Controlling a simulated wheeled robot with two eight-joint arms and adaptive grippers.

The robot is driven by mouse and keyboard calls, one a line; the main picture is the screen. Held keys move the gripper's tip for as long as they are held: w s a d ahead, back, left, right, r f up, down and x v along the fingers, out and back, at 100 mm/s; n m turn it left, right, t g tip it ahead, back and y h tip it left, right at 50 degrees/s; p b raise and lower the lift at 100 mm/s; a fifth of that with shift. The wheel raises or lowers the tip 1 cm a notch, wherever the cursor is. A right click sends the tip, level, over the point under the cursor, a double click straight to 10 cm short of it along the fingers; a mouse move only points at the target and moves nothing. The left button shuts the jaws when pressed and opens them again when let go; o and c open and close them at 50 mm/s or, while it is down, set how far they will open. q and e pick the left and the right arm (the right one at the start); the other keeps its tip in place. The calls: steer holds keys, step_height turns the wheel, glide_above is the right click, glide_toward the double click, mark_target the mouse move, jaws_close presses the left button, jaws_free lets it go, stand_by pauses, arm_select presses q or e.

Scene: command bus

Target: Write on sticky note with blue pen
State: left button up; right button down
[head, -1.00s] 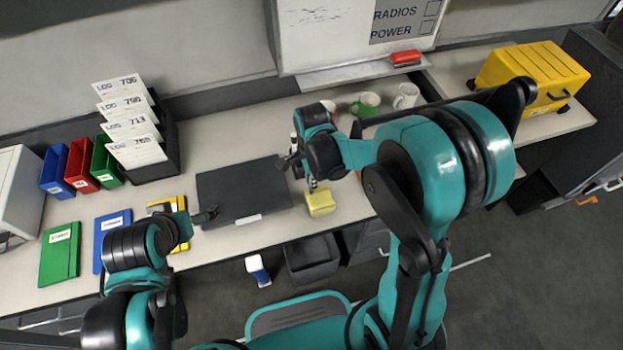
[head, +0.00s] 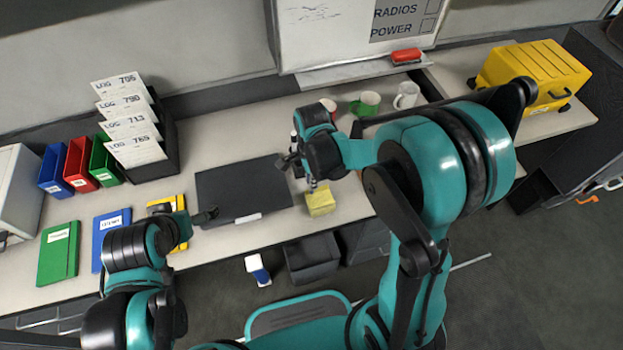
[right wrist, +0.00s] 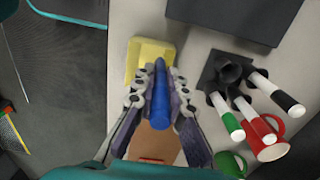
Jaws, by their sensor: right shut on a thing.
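A yellow sticky note pad (head: 320,201) lies near the front edge of the desk. It also shows in the right wrist view (right wrist: 143,55). My right gripper (right wrist: 158,95) is shut on the blue pen (right wrist: 160,95), with a finger on each side of it. In the right wrist view the pen's far end overlaps the pad; I cannot tell whether it touches. In the head view my right gripper (head: 302,172) is just above and left of the pad. My left gripper (head: 208,217) is by the front left corner of the dark mat; its fingers are unclear.
A dark pen holder (right wrist: 226,72) with several white markers stands beside the pad. Red and green mugs (right wrist: 258,135) are close to it. A dark flat mat (head: 240,188) lies left of the pad. Folders, trays and a log rack fill the desk's left end.

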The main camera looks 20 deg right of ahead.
steer(key=shift+f, duration=0.3)
stand_by(0.5)
steer(key=shift+s+d+b, duration=0.35)
steer(key=shift+s+d, duration=0.15)
steer(key=shift+d, duration=0.05)
stand_by(0.6)
steer(key=shift+w+d, duration=0.5)
steer(key=shift+d, duration=0.05)
stand_by(0.8)
steer(key=shift+s+d, duration=0.5)
steer(key=shift+d, duration=0.1)
stand_by(0.7)
steer(key=shift+w+d+b, duration=0.4)
steer(key=shift+w+d, duration=0.1)
steer(key=shift+w, duration=0.05)
stand_by(0.7)
steer(key=shift+r, duration=0.15)
step_height(320, 180, up, 6)
steer(key=p, duration=0.5)
stand_by(0.5)
steer(key=shift+r, duration=0.1)
